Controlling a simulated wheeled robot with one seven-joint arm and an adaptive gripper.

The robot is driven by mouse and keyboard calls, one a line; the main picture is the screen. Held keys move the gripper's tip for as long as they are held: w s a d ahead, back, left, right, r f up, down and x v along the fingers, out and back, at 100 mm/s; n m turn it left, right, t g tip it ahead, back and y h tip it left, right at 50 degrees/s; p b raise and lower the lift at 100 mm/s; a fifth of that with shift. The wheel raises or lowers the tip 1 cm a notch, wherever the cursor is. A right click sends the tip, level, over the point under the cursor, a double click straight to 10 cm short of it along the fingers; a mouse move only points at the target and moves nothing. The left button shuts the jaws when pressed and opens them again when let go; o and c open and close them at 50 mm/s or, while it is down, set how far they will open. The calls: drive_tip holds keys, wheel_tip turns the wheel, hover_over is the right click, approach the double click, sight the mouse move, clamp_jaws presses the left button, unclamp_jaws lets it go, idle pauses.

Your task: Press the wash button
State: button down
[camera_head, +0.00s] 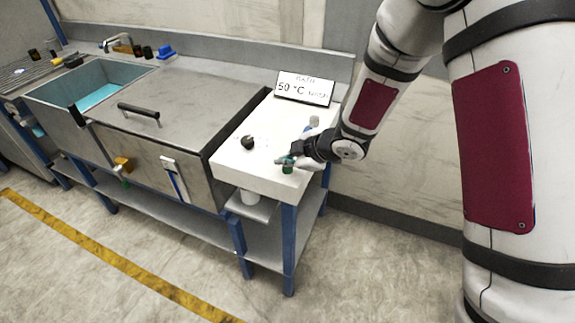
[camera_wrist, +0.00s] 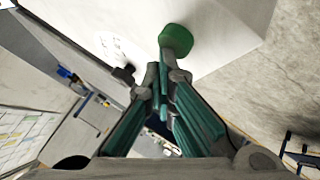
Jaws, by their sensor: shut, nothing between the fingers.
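The green button (camera_head: 287,168) stands on the near right part of the white control box (camera_head: 236,161). It also shows as a round green cap in the wrist view (camera_wrist: 176,38). My gripper (camera_head: 284,160) is shut and empty, with its fingertips right at the button. In the wrist view my closed fingertips (camera_wrist: 163,68) overlap the cap's lower edge; I cannot tell whether they touch it. A display (camera_head: 304,89) at the back of the box reads "BATH", "50 °C" and a word that looks like "wash".
A black knob (camera_head: 247,142) stands on the box, left of the button. A steel bath with a lid (camera_head: 165,97) and black handle is to the left, then an open basin of blue liquid (camera_head: 97,96). The floor in front is clear, with a yellow line (camera_head: 120,262).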

sight(287, 169)
drive_tip(key=shift+r, duration=0.1)
drive_tip(key=shift+r+p, duration=0.6)
drive_tip(key=shift+r, duration=0.25)
drive_tip(key=shift+s+r+p, duration=0.1)
drive_tip(key=shift+r+p, duration=1.25)
drive_tip(key=shift+r, duration=1.15)
drive_tip(key=shift+d, duration=0.1)
